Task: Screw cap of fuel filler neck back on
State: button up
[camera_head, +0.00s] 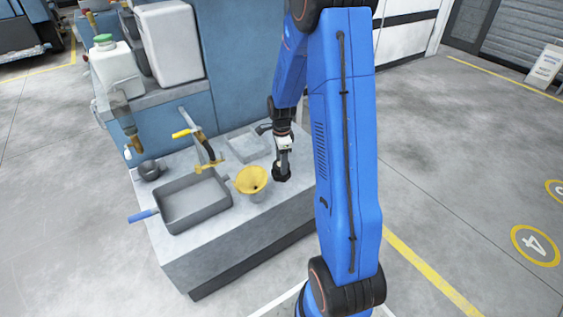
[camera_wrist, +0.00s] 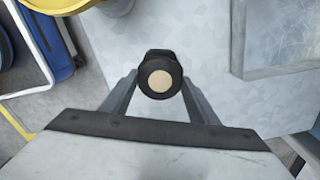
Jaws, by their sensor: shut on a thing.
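My gripper (camera_head: 282,168) points down over the front right part of the grey workbench top (camera_head: 290,205). In the wrist view its two grey fingers (camera_wrist: 160,90) close on the sides of a black round piece with a pale beige disc on its end, which looks like the cap (camera_wrist: 160,80). In the head view a dark piece (camera_head: 282,175) shows at the fingertips, close to the bench top. I cannot make out a separate filler neck; it may be hidden under the cap and fingers. I cannot tell whether cap and neck touch.
A yellow funnel (camera_head: 251,181) stands just left of my gripper; its rim also shows in the wrist view (camera_wrist: 62,4). A shallow grey tray (camera_head: 247,147) lies behind it. A deep grey pan (camera_head: 192,203) with a blue handle is further left. The floor to the right is open.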

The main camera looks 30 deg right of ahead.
jog(key=shift+m, duration=0.4)
jog(key=o, duration=1.2)
jog(key=shift+o, duration=0.6)
jog(key=shift+o, duration=1)
jog(key=shift+r, duration=3)
